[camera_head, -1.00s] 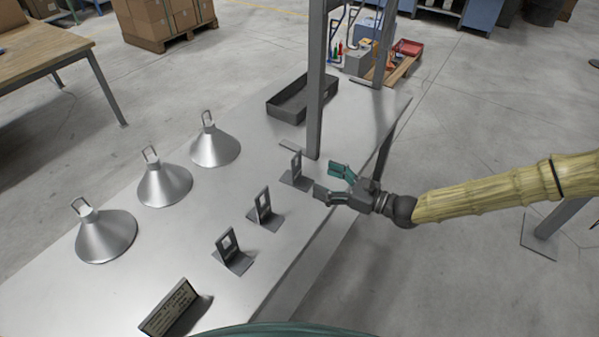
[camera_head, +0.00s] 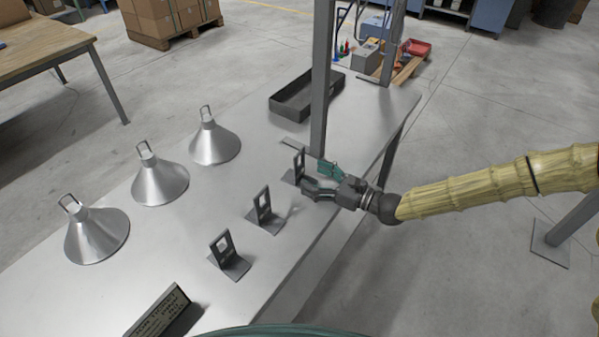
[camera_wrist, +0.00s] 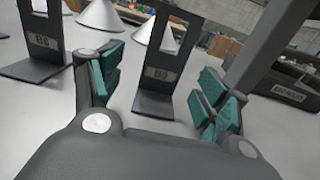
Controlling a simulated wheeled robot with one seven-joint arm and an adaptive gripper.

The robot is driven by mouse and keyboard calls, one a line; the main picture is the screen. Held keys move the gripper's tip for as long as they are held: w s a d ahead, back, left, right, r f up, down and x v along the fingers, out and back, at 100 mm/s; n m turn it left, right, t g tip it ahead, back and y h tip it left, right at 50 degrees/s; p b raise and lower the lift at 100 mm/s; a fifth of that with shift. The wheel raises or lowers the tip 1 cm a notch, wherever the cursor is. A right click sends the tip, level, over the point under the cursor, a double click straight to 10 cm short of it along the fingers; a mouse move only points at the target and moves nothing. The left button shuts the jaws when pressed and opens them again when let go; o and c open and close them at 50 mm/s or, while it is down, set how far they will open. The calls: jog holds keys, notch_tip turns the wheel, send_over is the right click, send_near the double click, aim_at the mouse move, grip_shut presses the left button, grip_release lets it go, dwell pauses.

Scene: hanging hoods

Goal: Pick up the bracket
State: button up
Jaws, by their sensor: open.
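Several dark grey L-shaped brackets stand on the metal table (camera_head: 190,245). The far bracket (camera_head: 299,163) is right by my gripper (camera_head: 312,178). In the wrist view this bracket (camera_wrist: 164,75) stands upright between and beyond the teal-padded fingers of my gripper (camera_wrist: 158,95). The fingers are open and hold nothing; I cannot tell if a finger touches it. The middle bracket (camera_head: 263,208) and the near bracket (camera_head: 226,250) stand apart toward the front. Another bracket (camera_wrist: 42,40) shows at the left of the wrist view. The far bracket's base is partly hidden by my gripper in the head view.
Three metal cone hoods with wire loops (camera_head: 215,143) stand along the table's left side. A grey post (camera_head: 320,85) rises just behind the far bracket. A dark tray (camera_head: 290,105) lies beyond it. A sign block (camera_head: 160,312) stands at the front. The table centre is clear.

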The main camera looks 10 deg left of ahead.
aim_at(301, 168)
jog(key=shift+p+x, duration=0.4)
jog(key=shift+x, duration=0.45)
jog(key=shift+w+p+x, duration=0.2)
jog(key=shift+p+x, duration=0.15)
jog(key=shift+x, duration=0.65)
jog(key=shift+w+p+x, duration=0.15)
jog(key=shift+p+x, duration=0.15)
jog(key=shift+x, duration=0.75)
jog(key=shift+d+r, duration=0.1)
jog(key=shift+d, duration=0.05)
jog(key=c, duration=1.2)
jog(key=shift+c, duration=1.2)
jog(key=shift+r, duration=0.1)
